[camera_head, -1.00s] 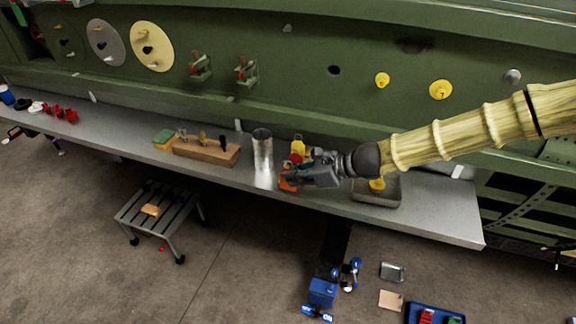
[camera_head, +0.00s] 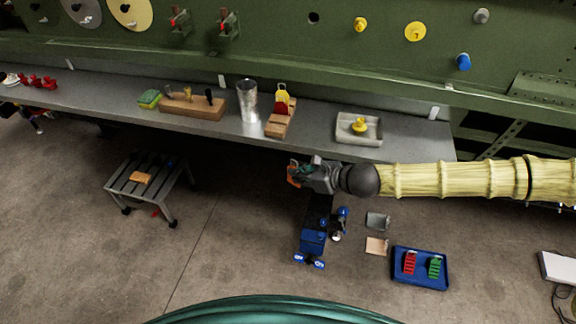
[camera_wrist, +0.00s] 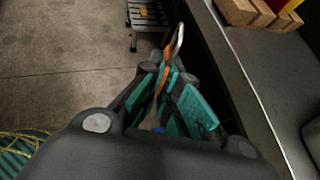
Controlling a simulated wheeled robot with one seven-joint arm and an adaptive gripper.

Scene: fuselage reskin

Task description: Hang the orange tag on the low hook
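My gripper (camera_head: 298,174) is in front of the workbench's front edge, over the floor side. It is shut on the orange tag (camera_wrist: 164,78), a thin strip standing between the fingers in the wrist view. A bent metal loop (camera_wrist: 179,40) shows at the tag's upper end. In the head view only a small orange patch (camera_head: 293,181) of the tag shows at the fingertips. I cannot tell which fitting is the low hook; the green panel bears yellow knobs (camera_head: 415,31), a grey peg (camera_head: 481,16) and a blue peg (camera_head: 463,62).
The workbench (camera_head: 310,131) carries a wooden stand with a red and yellow item (camera_head: 282,100), a metal cup (camera_head: 248,101), a wooden tool block (camera_head: 193,107) and a grey tray (camera_head: 343,130). Below are a stool (camera_head: 151,181), a blue cart (camera_head: 313,242) and a blue tray (camera_head: 420,282).

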